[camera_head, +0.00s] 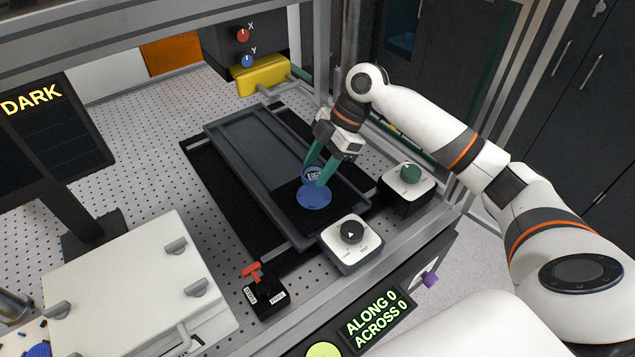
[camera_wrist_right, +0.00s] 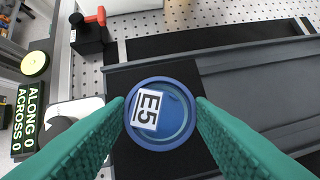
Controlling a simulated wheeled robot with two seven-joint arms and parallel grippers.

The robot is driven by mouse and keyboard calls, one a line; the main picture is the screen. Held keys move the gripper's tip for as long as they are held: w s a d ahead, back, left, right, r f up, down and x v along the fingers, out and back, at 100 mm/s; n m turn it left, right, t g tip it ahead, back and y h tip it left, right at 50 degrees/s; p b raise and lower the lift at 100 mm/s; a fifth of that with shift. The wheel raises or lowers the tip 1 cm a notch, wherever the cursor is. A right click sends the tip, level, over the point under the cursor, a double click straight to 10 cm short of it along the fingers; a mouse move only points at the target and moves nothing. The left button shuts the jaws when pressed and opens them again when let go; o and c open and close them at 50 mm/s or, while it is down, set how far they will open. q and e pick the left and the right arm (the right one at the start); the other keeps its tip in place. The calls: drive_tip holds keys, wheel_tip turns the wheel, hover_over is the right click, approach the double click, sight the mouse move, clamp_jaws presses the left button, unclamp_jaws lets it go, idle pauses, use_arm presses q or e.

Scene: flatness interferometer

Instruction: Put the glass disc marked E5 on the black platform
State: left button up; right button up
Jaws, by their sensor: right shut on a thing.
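The blue glass disc (camera_head: 313,199) has a raised round part with a white E5 label, which faces up in the right wrist view (camera_wrist_right: 148,108). My right gripper (camera_head: 314,178) is shut on this disc, with one green finger on each side of the raised part; both fingers also show in the right wrist view (camera_wrist_right: 160,101). The black platform (camera_head: 291,212) is a dark square at the near end of the grey tray. The disc is over it and looks level. I cannot tell whether its underside touches the platform. My left gripper is not in view.
A white box with a black dial (camera_head: 352,233) and one with a green knob (camera_head: 410,174) stand close beside the grey tray (camera_head: 232,137). A red-levered black box (camera_head: 265,292) is nearer the front. A display (camera_head: 375,318) reads ALONG 0, ACROSS 0; a screen (camera_head: 45,130) reads DARK.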

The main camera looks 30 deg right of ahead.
sight(318, 194)
wheel_tip(318, 194, down, 2)
drive_tip(key=shift+f, duration=0.25)
wheel_tip(318, 194, down, 3)
drive_tip(key=shift+p, duration=0.6)
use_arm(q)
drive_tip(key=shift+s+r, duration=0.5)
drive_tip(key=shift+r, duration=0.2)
use_arm(e)
drive_tip(key=shift+f, duration=0.1)
drive_tip(key=o, duration=1)
